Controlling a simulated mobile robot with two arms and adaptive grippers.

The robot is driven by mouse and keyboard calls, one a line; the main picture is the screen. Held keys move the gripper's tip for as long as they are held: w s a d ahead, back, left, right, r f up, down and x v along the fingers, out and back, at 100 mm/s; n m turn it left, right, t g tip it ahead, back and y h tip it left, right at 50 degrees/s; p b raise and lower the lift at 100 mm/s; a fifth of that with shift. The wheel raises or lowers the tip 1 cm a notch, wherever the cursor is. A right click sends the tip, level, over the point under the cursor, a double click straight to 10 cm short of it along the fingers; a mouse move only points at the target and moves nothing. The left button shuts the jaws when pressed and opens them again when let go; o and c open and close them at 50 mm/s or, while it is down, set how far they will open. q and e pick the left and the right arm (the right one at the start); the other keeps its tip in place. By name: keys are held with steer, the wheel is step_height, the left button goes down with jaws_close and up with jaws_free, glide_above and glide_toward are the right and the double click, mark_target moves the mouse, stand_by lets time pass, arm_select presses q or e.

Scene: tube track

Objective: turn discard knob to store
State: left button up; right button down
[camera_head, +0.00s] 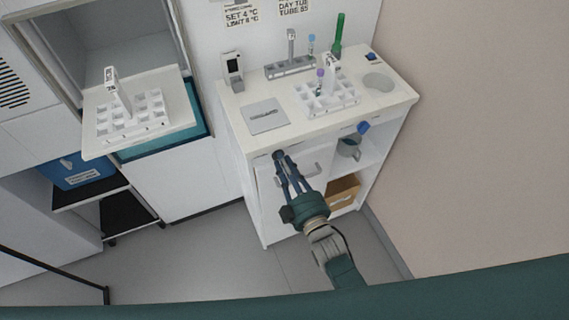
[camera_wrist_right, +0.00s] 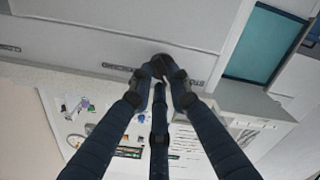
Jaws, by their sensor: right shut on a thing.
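My right gripper (camera_head: 281,160) reaches up to the top front edge of the white cabinet (camera_head: 247,168), below its counter. Its dark blue fingers are shut on a small dark round knob (camera_head: 278,154). In the right wrist view the fingertips (camera_wrist_right: 162,72) close around the same dark knob (camera_wrist_right: 158,61), which sits on the white front panel. The fingers hide much of the knob, and I cannot read its setting. My left gripper is not in view.
The counter above holds a white tube rack (camera_head: 336,107), a grey rack (camera_head: 290,70) and a grey pad (camera_head: 264,117). A pulled-out shelf at left bears another white rack (camera_head: 131,121). The floor below is clear.

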steer(key=c, duration=1.6)
jaws_free()
steer(key=shift+c, duration=0.2)
steer(key=v, duration=1.2)
